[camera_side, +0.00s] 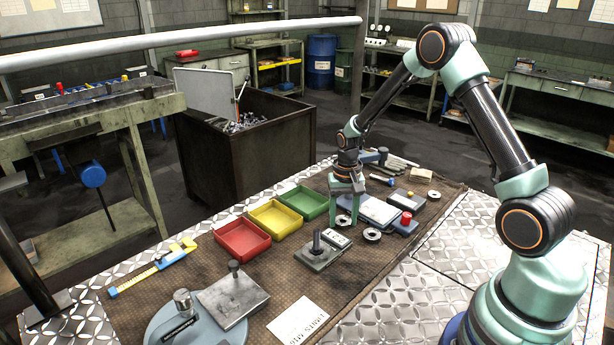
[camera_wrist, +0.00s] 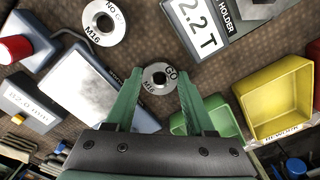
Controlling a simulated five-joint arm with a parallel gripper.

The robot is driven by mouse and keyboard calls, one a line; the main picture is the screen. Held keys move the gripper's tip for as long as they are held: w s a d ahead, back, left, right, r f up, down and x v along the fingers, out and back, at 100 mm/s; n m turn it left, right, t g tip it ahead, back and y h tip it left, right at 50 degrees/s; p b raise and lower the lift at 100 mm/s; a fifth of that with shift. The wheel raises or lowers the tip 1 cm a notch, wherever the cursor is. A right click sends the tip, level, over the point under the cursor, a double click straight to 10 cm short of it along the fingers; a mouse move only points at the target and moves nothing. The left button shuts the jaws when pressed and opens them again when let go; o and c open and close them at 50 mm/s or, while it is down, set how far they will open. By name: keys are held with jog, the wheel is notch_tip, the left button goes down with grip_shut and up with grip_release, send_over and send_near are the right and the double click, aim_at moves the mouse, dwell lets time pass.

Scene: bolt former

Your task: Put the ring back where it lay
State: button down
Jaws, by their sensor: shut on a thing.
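The steel ring marked GO M16 (camera_wrist: 158,66) sits between my gripper's fingertips (camera_wrist: 160,82) in the wrist view, face towards the camera. My gripper (camera_side: 344,222) is shut on this ring, fingers pointing down over the brown mat (camera_side: 285,275). In the side view the held ring (camera_side: 343,220) shows low between the fingertips; whether it touches the mat I cannot tell. A second ring, marked NO GO M16 (camera_wrist: 103,21), lies apart on the mat; in the side view a ring (camera_side: 372,234) lies right of my gripper.
A holder block with an upright post (camera_side: 319,255) stands in front of my gripper. Green (camera_side: 325,211), yellow (camera_side: 275,233) and red (camera_side: 243,254) trays stand to its left. Another ring (camera_side: 433,194) lies farther right.

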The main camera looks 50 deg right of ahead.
jog(key=shift+f, duration=0.25)
jog(key=shift+f, duration=0.4)
jog(key=shift+c, duration=1.3)
grip_release()
notch_tip(320, 180, up, 12)
jog(key=s+a+r+n+t, duration=0.5)
jog(key=s+a+r+n, duration=0.3)
jog(key=s+a+r, duration=0.4)
jog(key=shift+s+r+t, duration=0.3)
jog(key=shift+s+r, duration=0.35)
jog(key=shift+r, duration=0.2)
